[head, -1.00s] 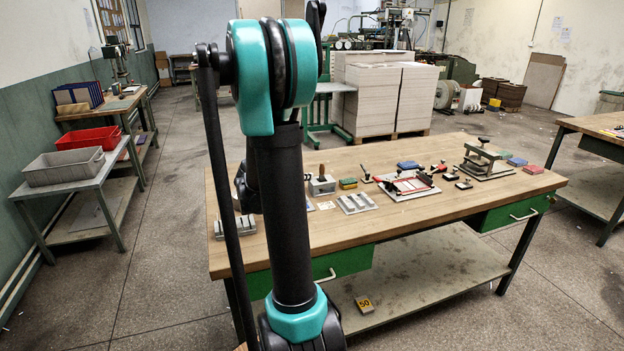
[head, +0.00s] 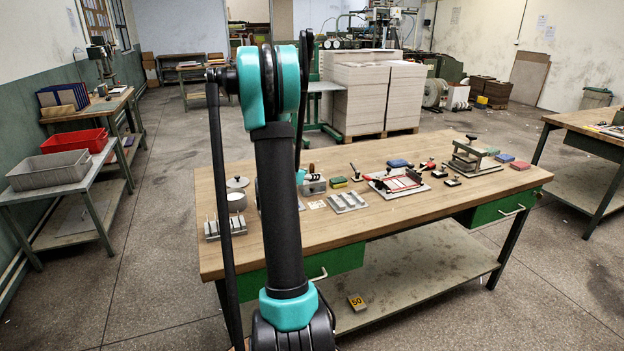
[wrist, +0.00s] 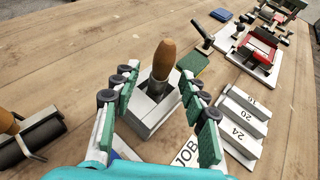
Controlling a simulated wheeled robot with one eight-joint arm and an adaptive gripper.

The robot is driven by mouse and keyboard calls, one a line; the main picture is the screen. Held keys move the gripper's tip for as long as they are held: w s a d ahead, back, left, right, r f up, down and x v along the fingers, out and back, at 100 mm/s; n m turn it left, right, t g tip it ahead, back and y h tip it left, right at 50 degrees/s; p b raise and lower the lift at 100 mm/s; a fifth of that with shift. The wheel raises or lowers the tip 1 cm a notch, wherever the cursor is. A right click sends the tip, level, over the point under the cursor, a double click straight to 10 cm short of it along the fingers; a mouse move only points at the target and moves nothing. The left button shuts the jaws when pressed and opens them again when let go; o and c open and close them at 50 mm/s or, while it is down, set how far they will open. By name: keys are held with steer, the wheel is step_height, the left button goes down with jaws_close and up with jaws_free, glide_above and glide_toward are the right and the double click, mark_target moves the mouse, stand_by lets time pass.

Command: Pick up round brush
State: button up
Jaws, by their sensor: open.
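An upright tapered brown wooden handle (wrist: 164,60), which appears to be the round brush, stands in a grey block holder (wrist: 146,128) on the wooden table. Its lower end is hidden inside the holder. My gripper (wrist: 158,80) is open, with its green-padded fingers spread to the left and right of the handle and holder in the wrist view. I see no contact, and the height of the fingers over the holder is hard to judge. In the head view the holder (head: 315,187) shows just right of my arm, which hides most of my gripper.
A roller (wrist: 38,138) lies left of my gripper. A numbered stepped block (wrist: 240,122), a "10B" card (wrist: 188,150) and a green-topped sponge-like block (wrist: 193,63) lie to the right. A red-framed board (head: 398,182) and a pot (head: 237,200) share the table (head: 400,230).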

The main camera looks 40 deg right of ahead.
steer(key=shift+x, duration=1.05)
steer(key=shift+c, duration=0.6)
jaws_close()
step_height(320, 180, up, 20)
